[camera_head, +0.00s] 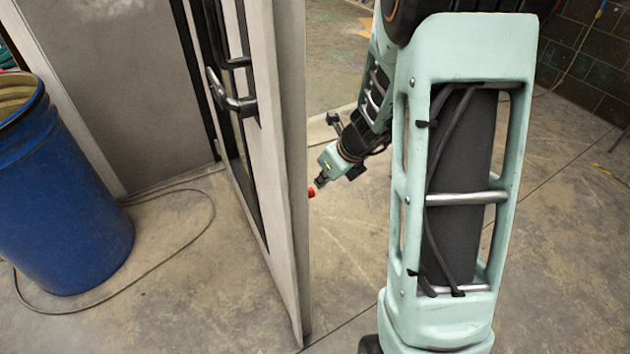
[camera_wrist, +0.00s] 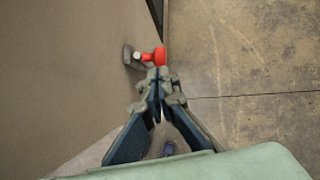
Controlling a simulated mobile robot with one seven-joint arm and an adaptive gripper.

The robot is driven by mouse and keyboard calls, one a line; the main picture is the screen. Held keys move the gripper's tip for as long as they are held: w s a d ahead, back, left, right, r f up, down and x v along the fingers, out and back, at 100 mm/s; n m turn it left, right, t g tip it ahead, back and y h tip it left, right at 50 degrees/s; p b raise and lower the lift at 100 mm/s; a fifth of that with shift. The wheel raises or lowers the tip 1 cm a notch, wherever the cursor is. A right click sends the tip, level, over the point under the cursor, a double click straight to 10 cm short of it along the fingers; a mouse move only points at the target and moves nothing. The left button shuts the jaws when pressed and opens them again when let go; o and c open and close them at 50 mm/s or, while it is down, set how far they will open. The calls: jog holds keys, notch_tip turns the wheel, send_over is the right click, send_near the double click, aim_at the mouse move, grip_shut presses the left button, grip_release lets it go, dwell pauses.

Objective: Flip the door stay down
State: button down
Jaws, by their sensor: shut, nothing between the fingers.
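The door stay has a grey bracket on the door face and a red end (camera_wrist: 159,56), which sticks out toward the right in the wrist view. In the head view only its small red end (camera_head: 311,191) shows, beside the door's edge. The grey door (camera_head: 291,170) stands open and upright; it fills the left of the wrist view (camera_wrist: 70,80). My gripper (camera_head: 319,183) is shut and empty, with its fingertips (camera_wrist: 158,73) right at the red end. I cannot tell whether they touch it. The lower part of the stay is hidden behind the fingers.
A dark block wall (camera_head: 585,75) stands behind.

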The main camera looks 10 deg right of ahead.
jog(key=p+v, duration=0.2)
jog(key=v, duration=0.6)
jog(key=shift+r, duration=0.15)
jog(key=shift+d, duration=0.15)
